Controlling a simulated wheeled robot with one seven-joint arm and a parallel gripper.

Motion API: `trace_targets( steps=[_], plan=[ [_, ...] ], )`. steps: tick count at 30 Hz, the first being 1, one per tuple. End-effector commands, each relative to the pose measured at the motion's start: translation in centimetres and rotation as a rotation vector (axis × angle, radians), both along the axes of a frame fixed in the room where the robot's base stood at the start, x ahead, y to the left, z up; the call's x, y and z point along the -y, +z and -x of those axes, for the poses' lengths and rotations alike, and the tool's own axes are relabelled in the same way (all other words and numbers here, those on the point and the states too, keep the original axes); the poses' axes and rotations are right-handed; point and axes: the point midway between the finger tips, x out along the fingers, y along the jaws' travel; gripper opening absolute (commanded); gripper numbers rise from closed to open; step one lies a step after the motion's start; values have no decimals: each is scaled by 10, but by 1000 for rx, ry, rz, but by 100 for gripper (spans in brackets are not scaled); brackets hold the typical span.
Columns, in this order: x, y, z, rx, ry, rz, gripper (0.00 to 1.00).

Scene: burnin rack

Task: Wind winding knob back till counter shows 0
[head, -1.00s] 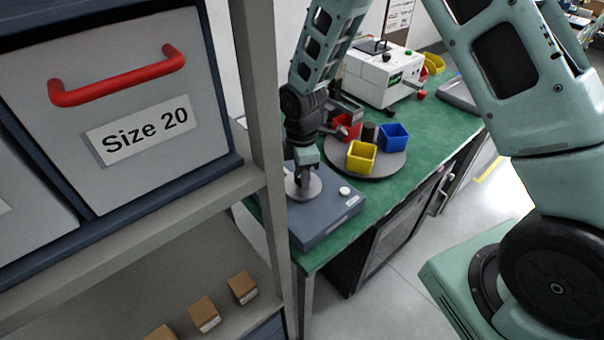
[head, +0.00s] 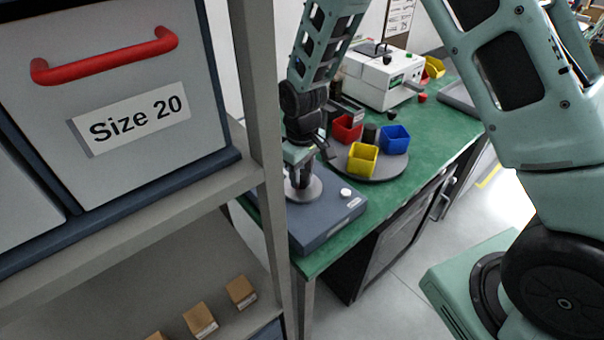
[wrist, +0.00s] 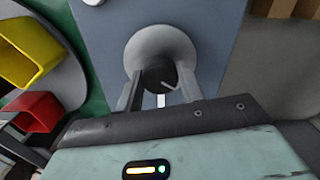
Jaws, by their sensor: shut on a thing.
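The winding knob (wrist: 158,74) is dark with a pale pointer line, and it stands on a light round disc (wrist: 160,42) in the wrist view. The disc also shows in the head view (head: 303,190), on top of a blue-grey box (head: 328,222) on the green bench. My gripper (wrist: 160,92) points down over the box, its two fingers on either side of the knob and shut on it. In the head view my gripper (head: 300,176) hides most of the knob. I cannot make out a counter reading in either view.
A round grey turntable (head: 375,176) behind the box holds yellow (head: 362,158), blue (head: 395,138) and red (head: 346,128) bins. A white machine (head: 383,76) stands farther back. A shelf post (head: 262,130) rises close on the left. A white button (head: 346,192) sits on the box.

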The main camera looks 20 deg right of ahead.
Motion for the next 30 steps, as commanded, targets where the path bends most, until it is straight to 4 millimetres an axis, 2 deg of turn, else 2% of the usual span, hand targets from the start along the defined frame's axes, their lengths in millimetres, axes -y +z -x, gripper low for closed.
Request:
trace_targets(
  steps=[6,15,30],
  plan=[
    [0,1,0,1,-188,1,15],
    [0,1,0,1,-373,1,15],
    [1,1,0,1,-464,1,15]
  ],
)
